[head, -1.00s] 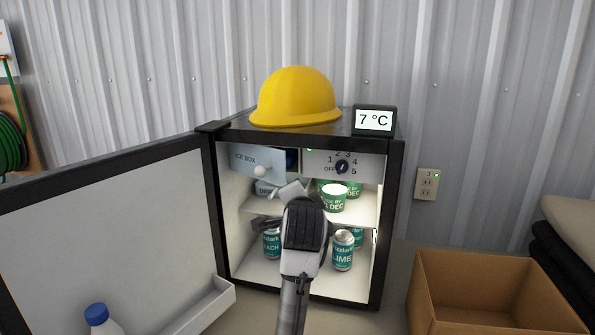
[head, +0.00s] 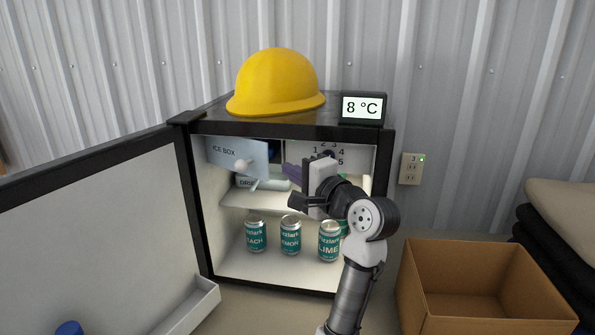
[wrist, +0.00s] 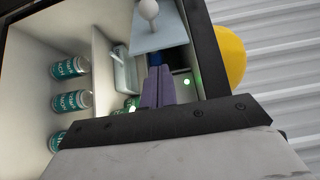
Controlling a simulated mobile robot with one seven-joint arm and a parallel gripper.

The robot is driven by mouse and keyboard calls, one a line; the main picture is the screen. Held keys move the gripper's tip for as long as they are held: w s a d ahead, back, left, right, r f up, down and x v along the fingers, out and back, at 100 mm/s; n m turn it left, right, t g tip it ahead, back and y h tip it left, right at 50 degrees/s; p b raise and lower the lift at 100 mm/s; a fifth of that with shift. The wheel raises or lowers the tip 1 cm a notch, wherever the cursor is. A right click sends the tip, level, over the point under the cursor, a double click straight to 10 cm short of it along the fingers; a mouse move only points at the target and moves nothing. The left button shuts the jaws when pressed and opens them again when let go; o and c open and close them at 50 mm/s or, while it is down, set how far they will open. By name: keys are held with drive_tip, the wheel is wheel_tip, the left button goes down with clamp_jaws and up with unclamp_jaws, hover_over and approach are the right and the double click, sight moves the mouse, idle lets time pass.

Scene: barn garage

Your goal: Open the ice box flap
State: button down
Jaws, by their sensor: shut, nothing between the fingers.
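The ice box flap (head: 225,155) is a pale blue panel with a white knob (head: 241,164), inside the open fridge at upper left. It stands ajar, its right edge swung outward, with a dark blue gap beside it. In the wrist view the flap (wrist: 160,38) and its knob (wrist: 149,8) are at the top. My gripper (head: 287,170) is just right of the flap's free edge. In the wrist view its purple fingers (wrist: 158,72) are together and empty, their tips close to the flap's edge; I cannot tell whether they touch it.
The fridge door (head: 100,215) stands wide open at left. Below the flap are a drip tray (head: 270,185) and cans (head: 290,235). A yellow helmet (head: 275,82) and temperature display (head: 363,107) sit on top. A cardboard box (head: 420,290) stands at right.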

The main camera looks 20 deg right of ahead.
drive_tip(key=p+x, duration=0.1)
drive_tip(key=x, duration=0.5)
drive_tip(key=shift+s+a, duration=0.1)
